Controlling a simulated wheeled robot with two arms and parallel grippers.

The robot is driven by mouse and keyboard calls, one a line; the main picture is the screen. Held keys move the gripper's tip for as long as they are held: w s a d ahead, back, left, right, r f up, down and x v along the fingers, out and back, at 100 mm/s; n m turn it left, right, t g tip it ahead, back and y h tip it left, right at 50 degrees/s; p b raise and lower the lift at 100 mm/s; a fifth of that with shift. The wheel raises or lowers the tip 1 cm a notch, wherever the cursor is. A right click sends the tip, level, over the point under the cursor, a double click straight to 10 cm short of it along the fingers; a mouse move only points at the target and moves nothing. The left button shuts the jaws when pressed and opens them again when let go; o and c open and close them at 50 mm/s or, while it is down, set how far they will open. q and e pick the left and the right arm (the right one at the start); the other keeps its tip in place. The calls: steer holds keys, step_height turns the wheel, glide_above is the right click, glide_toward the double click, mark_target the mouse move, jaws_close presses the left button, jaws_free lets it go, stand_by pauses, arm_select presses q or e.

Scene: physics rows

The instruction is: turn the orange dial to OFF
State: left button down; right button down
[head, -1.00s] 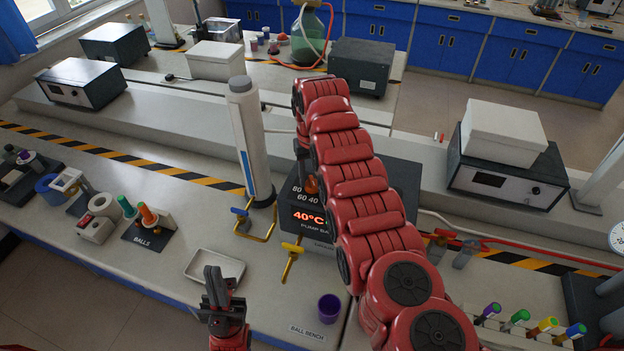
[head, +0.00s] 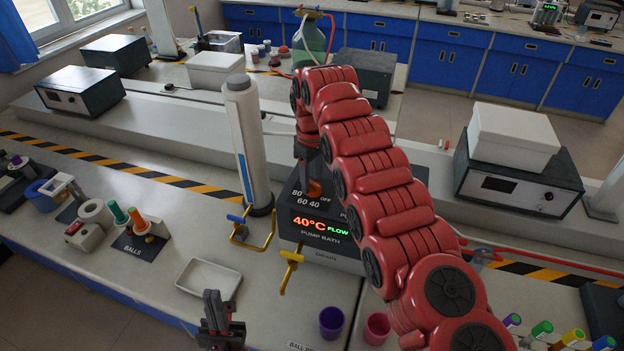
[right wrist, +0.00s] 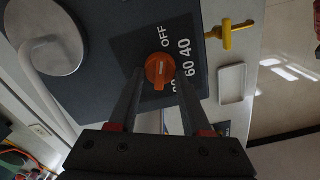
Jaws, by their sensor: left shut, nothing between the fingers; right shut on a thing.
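The orange dial (head: 315,188) sits on top of the dark pump bath box (head: 330,262), beside the printed marks 80, 60, 40 and OFF. The box's display reads 40°C and FLOW. My right gripper (head: 311,176) reaches down from above and is shut on the dial. In the right wrist view the dial (right wrist: 159,69) is between the two fingertips (right wrist: 158,75), with OFF and the numbers printed around it; which mark it points at is hard to tell. My left gripper (head: 212,300) is shut and empty near the front of the bench, below the white tray.
A tall white cylinder (head: 247,145) stands left of the box, with a blue-handled brass tap (head: 238,219) and a yellow tap (head: 291,261) nearby. A white tray (head: 209,277), a purple cup (head: 331,320) and a pink cup (head: 377,326) are at the front.

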mark_target(312, 182)
stand_by(0.4)
steer(key=shift+c, duration=1.8)
jaws_free()
steer(key=shift+r+p, duration=0.35)
steer(key=shift+r, duration=0.2)
step_height(312, 182, up, 16)
steer(key=p, duration=1.5)
steer(key=shift+r, duration=0.15)
